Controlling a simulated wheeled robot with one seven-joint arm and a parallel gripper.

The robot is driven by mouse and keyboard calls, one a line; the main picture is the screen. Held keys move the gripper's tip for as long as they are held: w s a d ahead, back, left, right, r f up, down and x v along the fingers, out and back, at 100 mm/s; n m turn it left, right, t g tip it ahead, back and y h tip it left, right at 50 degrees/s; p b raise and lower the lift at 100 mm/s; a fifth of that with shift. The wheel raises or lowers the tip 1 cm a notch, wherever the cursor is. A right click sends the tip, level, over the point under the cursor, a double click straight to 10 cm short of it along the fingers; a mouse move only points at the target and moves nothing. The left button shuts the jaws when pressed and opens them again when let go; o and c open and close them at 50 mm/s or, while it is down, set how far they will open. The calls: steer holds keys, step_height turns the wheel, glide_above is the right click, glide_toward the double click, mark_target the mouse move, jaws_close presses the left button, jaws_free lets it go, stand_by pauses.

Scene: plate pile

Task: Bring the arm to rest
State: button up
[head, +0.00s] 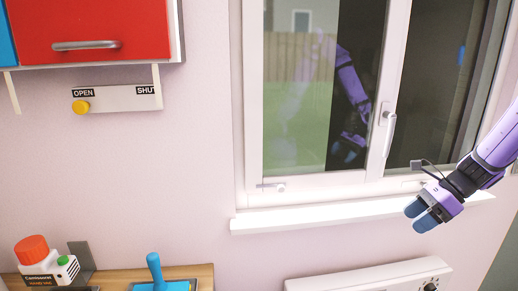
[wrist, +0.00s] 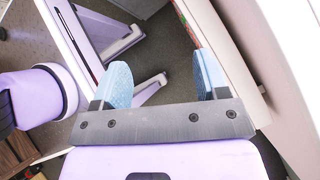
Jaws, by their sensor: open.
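My gripper (head: 422,213) is at the right of the head view, in front of the window sill's right end, on my purple arm that reaches in from the right edge. Its blue fingers point down and to the left. In the wrist view the two blue fingers (wrist: 159,85) stand wide apart with nothing between them. The grey floor shows beyond them. The gripper is open and empty.
A window (head: 318,90) with a white sill (head: 300,219) fills the middle. A white heater (head: 350,280) is below. A red cabinet (head: 110,25) hangs above a slider panel (head: 118,98).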

steer(key=s+a+r+n+t+h, duration=0.1)
steer(key=s+a+r+n+h, duration=0.3)
steer(key=s+r+n, duration=0.5)
steer(key=s+a+r+n+t+h, duration=0.2)
steer(key=s+a+r+n+h, duration=0.2)
steer(key=s+a+r+n, duration=0.4)
steer(key=shift+s+r+n+t, duration=0.4)
steer(key=shift+s+n, duration=1.1)
steer(key=shift+n, duration=1.4)
steer(key=shift+r, duration=0.1)
